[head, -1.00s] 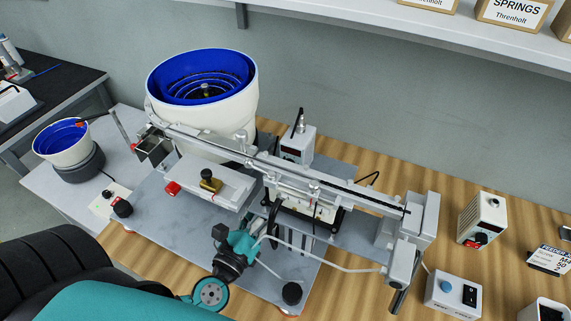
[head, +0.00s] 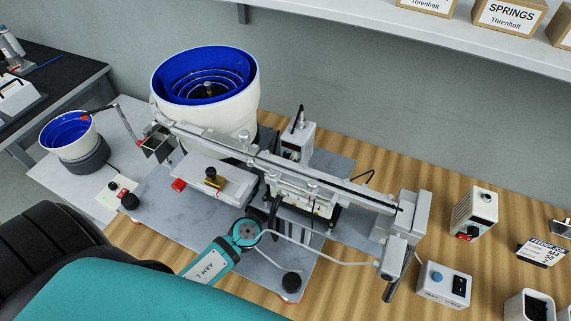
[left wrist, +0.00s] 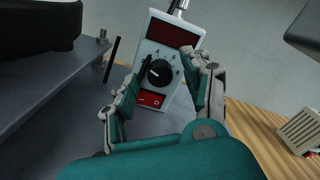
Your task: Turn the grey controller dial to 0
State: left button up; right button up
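The grey controller (left wrist: 168,62) is a pale box with a dark red display on top, a black round dial (left wrist: 159,73) ringed by numbers, and a red switch below. In the head view the controller (head: 297,140) stands behind the gantry rail. My left gripper (left wrist: 166,62) is open in the left wrist view, one finger on each side of the dial. I cannot tell whether a fingertip touches it, nor read its exact setting. In the head view my left wrist (head: 246,232) is in front of the rail; the fingers are hard to make out. My right gripper is out of view.
The gantry rail (head: 290,172) runs across in front of the controller. A large white feeder bowl (head: 205,110) stands behind left.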

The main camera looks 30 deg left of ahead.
pick_arm(q)
grip_shut()
jog(key=shift+f, duration=0.1)
jog(key=shift+f+n+b, duration=0.1)
jog(key=shift+n+b, duration=0.95)
jog(key=shift+n, duration=0.25)
jog(key=n+b, duration=0.1)
jog(key=n, duration=0.2)
jog(key=shift+n+b, duration=0.3)
jog(key=shift+b, duration=0.1)
jog(key=n, duration=0.3)
jog(key=shift+b, duration=0.35)
jog(key=shift+n, duration=1.8)
